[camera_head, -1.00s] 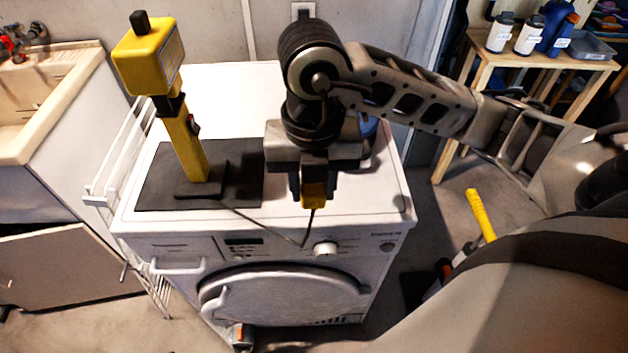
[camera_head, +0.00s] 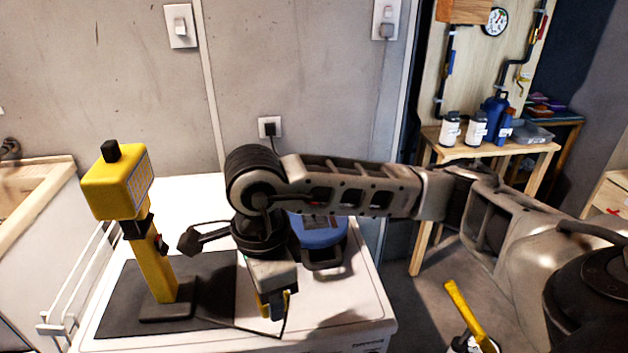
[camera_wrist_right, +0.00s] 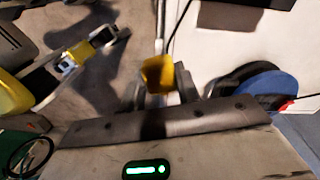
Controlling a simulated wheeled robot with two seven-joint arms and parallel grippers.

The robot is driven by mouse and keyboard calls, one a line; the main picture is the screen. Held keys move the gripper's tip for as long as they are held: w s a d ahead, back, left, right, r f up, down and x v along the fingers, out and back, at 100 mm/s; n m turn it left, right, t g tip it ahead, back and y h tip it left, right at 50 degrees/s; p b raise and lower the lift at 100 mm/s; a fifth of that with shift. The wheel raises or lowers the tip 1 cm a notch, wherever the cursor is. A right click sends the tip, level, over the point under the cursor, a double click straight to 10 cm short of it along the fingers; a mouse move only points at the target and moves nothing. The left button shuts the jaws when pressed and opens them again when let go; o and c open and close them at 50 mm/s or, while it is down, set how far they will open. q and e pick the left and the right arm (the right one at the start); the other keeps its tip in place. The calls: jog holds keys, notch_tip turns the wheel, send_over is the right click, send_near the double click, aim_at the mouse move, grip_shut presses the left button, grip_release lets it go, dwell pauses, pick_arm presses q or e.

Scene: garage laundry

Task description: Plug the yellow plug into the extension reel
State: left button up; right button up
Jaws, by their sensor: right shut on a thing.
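The yellow plug (camera_wrist_right: 157,73) is held between the fingers of my right gripper (camera_head: 272,303), which is shut on it above the front of the white washing machine. In the head view, only a small part of the yellow shows between the fingers. A dark cable runs from the plug towards the yellow work lamp (camera_head: 155,265). The blue extension reel (camera_head: 318,230) stands on the machine behind and right of my gripper, partly hidden by my arm. The reel also shows at the right of the wrist view (camera_wrist_right: 272,90). Its sockets cannot be made out. My left gripper is not in view.
The lamp stands on a black mat (camera_head: 215,290) on the left of the machine top (camera_head: 345,310). A wall socket (camera_head: 270,127) with a black plug is behind. A wooden shelf (camera_head: 490,150) with bottles stands at the right. The machine's front right corner is clear.

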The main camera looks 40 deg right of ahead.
jog(key=n, duration=0.3)
jog(key=w+n, duration=0.1)
jog(key=n, duration=0.2)
jog(key=shift+d, duration=0.1)
jog(key=n, duration=0.5)
jog(key=w+n, duration=0.1)
jog(key=n, duration=0.4)
jog(key=w+d+n, duration=0.1)
jog(key=n, duration=0.3)
jog(key=shift+w+n, duration=0.2)
jog(key=shift+n, duration=0.2)
